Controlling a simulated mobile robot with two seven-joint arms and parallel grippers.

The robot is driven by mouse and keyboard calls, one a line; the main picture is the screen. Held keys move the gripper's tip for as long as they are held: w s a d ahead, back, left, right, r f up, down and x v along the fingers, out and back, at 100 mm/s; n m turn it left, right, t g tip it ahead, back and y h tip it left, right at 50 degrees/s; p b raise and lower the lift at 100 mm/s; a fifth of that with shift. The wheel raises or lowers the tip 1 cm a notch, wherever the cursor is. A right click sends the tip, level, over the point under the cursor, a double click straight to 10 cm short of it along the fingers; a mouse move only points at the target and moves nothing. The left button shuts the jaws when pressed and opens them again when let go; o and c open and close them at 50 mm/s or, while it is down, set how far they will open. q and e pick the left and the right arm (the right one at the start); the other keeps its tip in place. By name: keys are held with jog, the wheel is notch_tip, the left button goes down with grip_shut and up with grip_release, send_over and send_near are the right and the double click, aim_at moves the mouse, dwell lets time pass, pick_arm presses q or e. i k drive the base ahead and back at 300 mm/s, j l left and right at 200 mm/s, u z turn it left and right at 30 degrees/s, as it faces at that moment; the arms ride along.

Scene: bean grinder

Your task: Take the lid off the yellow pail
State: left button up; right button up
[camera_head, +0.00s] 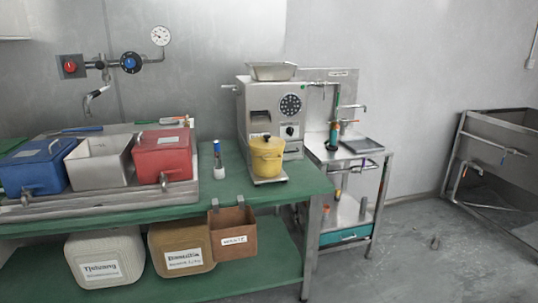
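The yellow pail (267,165) stands upright on a tray at the front of the grey bean grinder (259,103), near the right end of the green table. Its yellow lid (261,144) sits on top and has a small dark knob. Neither of my grippers shows in the head view, so their positions and states cannot be seen.
Blue (34,169), white (99,165) and red (164,159) containers sit in a metal tray to the left. A small bottle (218,160) stands left of the pail. A brown waste bin (246,228) hangs at the table's front edge (290,202). A metal stand (368,163) is to the right.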

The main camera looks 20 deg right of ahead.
aim_at(267, 142)
jog(key=i+l+u, duration=0.3)
jog(key=i+l, duration=0.3)
jog(key=i+l+u, duration=0.3)
jog(key=i+l, duration=0.2)
jog(key=l, duration=0.2)
